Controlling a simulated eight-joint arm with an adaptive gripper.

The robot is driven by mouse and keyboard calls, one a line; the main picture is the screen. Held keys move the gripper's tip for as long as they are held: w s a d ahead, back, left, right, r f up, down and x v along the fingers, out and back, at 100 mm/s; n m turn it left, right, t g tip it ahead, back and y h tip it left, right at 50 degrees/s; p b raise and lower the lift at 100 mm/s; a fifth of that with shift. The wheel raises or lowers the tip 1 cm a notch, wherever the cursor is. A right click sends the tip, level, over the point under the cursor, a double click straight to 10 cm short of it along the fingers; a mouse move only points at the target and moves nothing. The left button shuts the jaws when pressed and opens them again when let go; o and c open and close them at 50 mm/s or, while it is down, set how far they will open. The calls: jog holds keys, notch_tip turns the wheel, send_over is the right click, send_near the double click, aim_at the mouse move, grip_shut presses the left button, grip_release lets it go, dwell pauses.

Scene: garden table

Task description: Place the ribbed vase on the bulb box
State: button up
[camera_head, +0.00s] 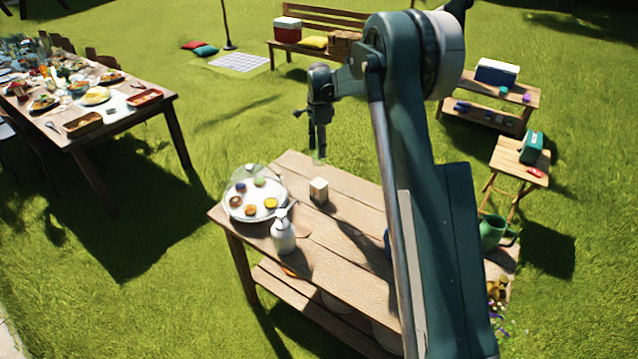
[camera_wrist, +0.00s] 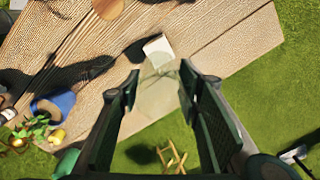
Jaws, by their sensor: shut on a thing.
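The ribbed vase looks like clear, pale glass and is hard to make out. In the wrist view the vase (camera_wrist: 155,97) is between the two fingers of my gripper (camera_wrist: 157,84), which is shut on it. In the head view my gripper (camera_head: 318,146) points down over the table, with the faint vase (camera_head: 318,158) below its fingers. The bulb box, a small pale cube (camera_head: 319,190), stands on the table below the vase, with a visible gap between them. In the wrist view the box (camera_wrist: 158,49) shows just beyond the vase, partly overlapped by it.
A blue object (camera_wrist: 57,102) and a plant (camera_wrist: 32,130) are further along. Bare boards surround the box.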

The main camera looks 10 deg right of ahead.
dwell(0.3)
jog(key=shift+f, duration=3.15)
jog(key=shift+f, duration=0.1)
jog(key=shift+f+p, duration=0.35)
jog(key=shift+f, duration=1.4)
jog(key=shift+f, duration=0.15)
jog(key=o, duration=0.9)
jog(key=shift+o, duration=0.3)
notch_tip(320, 180, up, 12)
jog(key=shift+s+r+b, duration=0.1)
jog(key=shift+r+b, duration=0.05)
jog(key=shift+b, duration=0.15)
